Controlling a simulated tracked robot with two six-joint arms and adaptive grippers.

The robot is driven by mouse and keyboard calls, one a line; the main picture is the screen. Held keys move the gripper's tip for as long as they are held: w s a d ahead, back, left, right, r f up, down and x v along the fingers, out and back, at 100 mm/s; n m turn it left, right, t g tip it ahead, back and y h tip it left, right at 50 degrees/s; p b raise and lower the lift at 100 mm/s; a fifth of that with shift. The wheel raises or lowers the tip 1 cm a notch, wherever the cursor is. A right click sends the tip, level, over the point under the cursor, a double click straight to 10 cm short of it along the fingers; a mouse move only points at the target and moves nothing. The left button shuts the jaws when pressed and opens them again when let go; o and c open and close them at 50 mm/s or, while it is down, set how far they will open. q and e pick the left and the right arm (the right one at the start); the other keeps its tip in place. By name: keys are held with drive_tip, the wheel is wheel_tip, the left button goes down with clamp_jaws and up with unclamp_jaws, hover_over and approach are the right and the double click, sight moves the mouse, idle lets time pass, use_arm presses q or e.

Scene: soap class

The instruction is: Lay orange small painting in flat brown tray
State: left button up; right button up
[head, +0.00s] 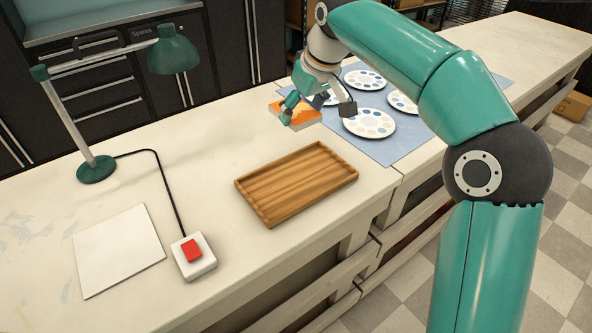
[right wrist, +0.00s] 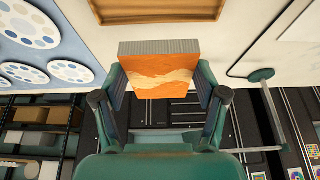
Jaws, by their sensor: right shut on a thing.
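The orange small painting (head: 301,115) is held above the bench, behind the flat brown tray. In the right wrist view the painting (right wrist: 160,76) shows an orange face with a pale wavy band and a grey edge. My right gripper (head: 296,106) is shut on it, with a finger at each side (right wrist: 160,88). The flat brown tray (head: 297,183) is wooden, with a low rim, and lies empty on the bench. Part of the tray (right wrist: 160,12) also shows at the top of the right wrist view. My left gripper is not in view.
A blue mat (head: 391,150) with several round palettes (head: 369,123) lies right of the tray. A green lamp (head: 97,168), a white box with a red button (head: 193,254) and a white sheet (head: 118,250) are on the left. The bench between lamp and tray is clear.

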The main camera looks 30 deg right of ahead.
drive_tip(key=b, duration=0.2)
hover_over(300, 183)
drive_tip(key=s, duration=0.1)
wheel_tip(300, 183, down, 14)
drive_tip(key=shift+s+d+f, duration=0.1)
drive_tip(key=shift+d+f, duration=0.05)
drive_tip(key=shift+f, duration=2.6)
drive_tip(key=shift+f, duration=0.1)
drive_tip(key=o, duration=1.1)
drive_tip(key=shift+o, duration=0.2)
